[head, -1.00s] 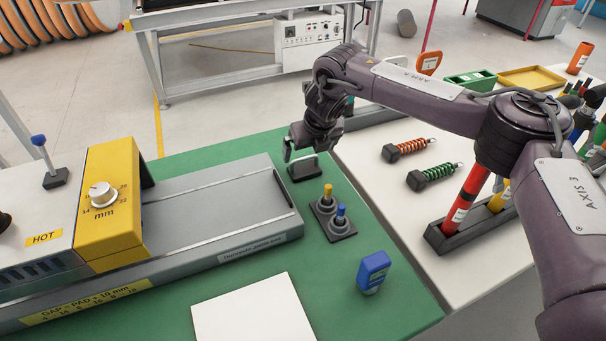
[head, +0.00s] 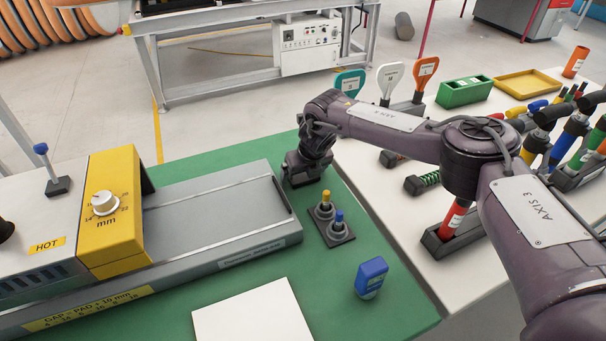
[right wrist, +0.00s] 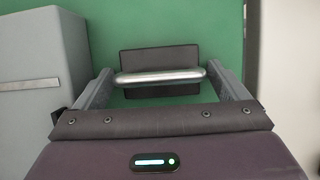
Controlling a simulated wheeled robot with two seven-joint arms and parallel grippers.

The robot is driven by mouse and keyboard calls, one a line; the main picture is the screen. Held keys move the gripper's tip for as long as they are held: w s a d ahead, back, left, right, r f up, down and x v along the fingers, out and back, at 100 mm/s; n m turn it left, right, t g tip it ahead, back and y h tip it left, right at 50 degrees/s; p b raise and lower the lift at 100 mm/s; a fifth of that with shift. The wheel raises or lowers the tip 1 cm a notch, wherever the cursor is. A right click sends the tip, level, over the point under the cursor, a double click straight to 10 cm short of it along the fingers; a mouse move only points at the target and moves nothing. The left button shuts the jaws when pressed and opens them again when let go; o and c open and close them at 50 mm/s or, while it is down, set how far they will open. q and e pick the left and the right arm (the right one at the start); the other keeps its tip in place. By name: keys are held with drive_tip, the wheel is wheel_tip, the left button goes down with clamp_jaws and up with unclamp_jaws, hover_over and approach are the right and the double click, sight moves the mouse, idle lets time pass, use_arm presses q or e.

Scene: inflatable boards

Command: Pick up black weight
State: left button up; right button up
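The black weight (right wrist: 158,61) is a flat dark block with a silver bar handle (right wrist: 160,77), lying on the green table top in the right wrist view. My right gripper (right wrist: 160,80) is open, with one finger near each end of the handle. Whether the fingertips touch the handle I cannot tell. In the head view my right gripper (head: 303,178) is low over the weight's spot and hides most or all of the weight. My left gripper is not in view.
A grey rail machine with a yellow block (head: 113,205) stands to the left. A black base with yellow and blue knobs (head: 335,229), a blue device (head: 371,277) and a white sheet (head: 252,315) lie nearer. Coloured tools crowd the white table (head: 400,210) at right.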

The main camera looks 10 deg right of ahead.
drive_tip(key=c, duration=1.2)
drive_tip(key=shift+w, duration=0.1)
drive_tip(key=shift+r, duration=0.1)
